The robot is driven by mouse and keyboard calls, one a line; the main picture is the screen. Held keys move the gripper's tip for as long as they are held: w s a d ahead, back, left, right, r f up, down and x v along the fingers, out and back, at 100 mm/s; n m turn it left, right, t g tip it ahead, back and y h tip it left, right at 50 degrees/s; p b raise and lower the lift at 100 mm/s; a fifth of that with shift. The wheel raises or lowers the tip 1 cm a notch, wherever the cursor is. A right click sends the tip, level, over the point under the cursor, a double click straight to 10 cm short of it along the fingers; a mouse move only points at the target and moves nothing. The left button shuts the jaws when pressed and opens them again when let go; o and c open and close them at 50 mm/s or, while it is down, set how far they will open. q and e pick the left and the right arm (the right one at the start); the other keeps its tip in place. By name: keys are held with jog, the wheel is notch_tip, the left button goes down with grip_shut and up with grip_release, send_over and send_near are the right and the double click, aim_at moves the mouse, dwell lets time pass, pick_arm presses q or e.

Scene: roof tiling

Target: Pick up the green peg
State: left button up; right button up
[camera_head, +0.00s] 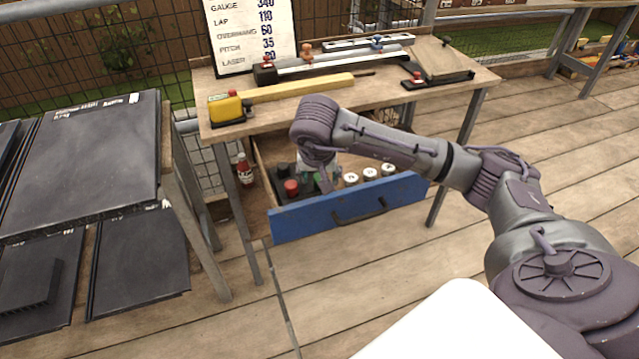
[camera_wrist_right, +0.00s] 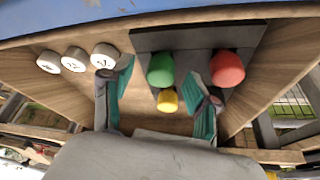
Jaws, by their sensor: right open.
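The green peg (camera_wrist_right: 160,70) has a round top and stands in a dark holder (camera_wrist_right: 185,42) in the drawer. In the right wrist view it shows between the fingers of my right gripper (camera_wrist_right: 158,80), which is open and empty. I cannot tell how far the fingertips are above it. In the head view my right gripper (camera_head: 324,176) is over the open drawer, and I cannot make out the green peg there. My left gripper is in neither view.
A red peg (camera_wrist_right: 227,67) stands close beside the right-hand finger, and a yellow peg (camera_wrist_right: 167,100) is near the green one. Several white numbered caps (camera_head: 350,179) are in the same drawer. The blue drawer front (camera_head: 345,209) is pulled out below the workbench (camera_head: 390,97).

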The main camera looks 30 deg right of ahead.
jog(key=shift+f, duration=0.15)
jog(key=c, duration=0.9)
jog(key=shift+r, duration=0.2)
